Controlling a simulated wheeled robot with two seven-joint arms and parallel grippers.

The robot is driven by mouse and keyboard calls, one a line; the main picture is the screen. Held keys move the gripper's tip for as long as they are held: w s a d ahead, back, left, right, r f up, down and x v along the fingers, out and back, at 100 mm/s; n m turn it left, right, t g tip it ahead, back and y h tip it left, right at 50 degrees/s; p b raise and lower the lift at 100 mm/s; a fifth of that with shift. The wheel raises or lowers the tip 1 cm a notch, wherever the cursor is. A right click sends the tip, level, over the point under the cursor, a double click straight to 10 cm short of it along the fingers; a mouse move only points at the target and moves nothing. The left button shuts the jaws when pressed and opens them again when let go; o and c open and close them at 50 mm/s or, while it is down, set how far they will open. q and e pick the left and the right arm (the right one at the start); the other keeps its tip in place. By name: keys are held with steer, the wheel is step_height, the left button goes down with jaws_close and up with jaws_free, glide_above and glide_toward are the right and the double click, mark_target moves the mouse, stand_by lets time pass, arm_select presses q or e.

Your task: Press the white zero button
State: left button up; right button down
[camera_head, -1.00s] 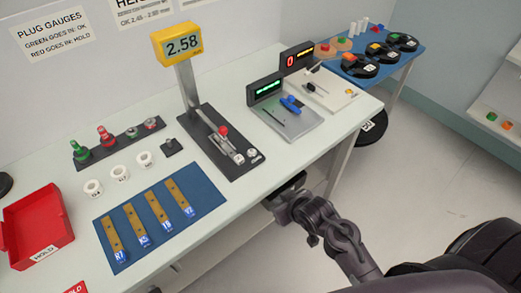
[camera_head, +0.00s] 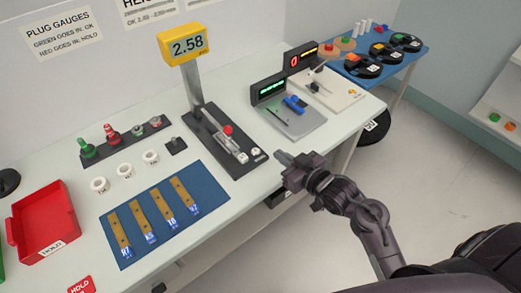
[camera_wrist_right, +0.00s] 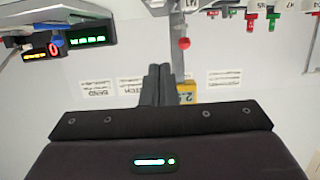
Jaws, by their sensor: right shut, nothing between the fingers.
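The height gauge has a yellow display (camera_head: 186,44) reading 2.58, a post, a red knob (camera_head: 228,130) and a dark base (camera_head: 208,138). Small white buttons (camera_head: 255,152) sit at the base's front end; their labels are too small to read, so I cannot tell which is the zero button. My right gripper (camera_head: 281,156) is shut and empty, just right of the buttons near the table's front edge, apart from them. In the wrist view its fingers (camera_wrist_right: 158,84) are together; the red knob (camera_wrist_right: 184,43) and part of the yellow display (camera_wrist_right: 187,93) show upside down. My left gripper is out of view.
A blue mat (camera_head: 190,236) with several brown strips lies left of the gauge. White rings (camera_head: 124,170), plug gauges and a red bin (camera_head: 42,226) are farther left. A grey device with a green display (camera_head: 270,90) stands right of the gauge.

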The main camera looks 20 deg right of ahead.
steer(key=p, duration=0.2)
glide_above(260, 157)
step_height(260, 157, down, 2)
steer(key=shift+f, duration=0.1)
step_height(260, 157, down, 3)
steer(key=shift+r, duration=0.2)
steer(key=shift+f, duration=0.8)
steer(key=shift+f, duration=0.15)
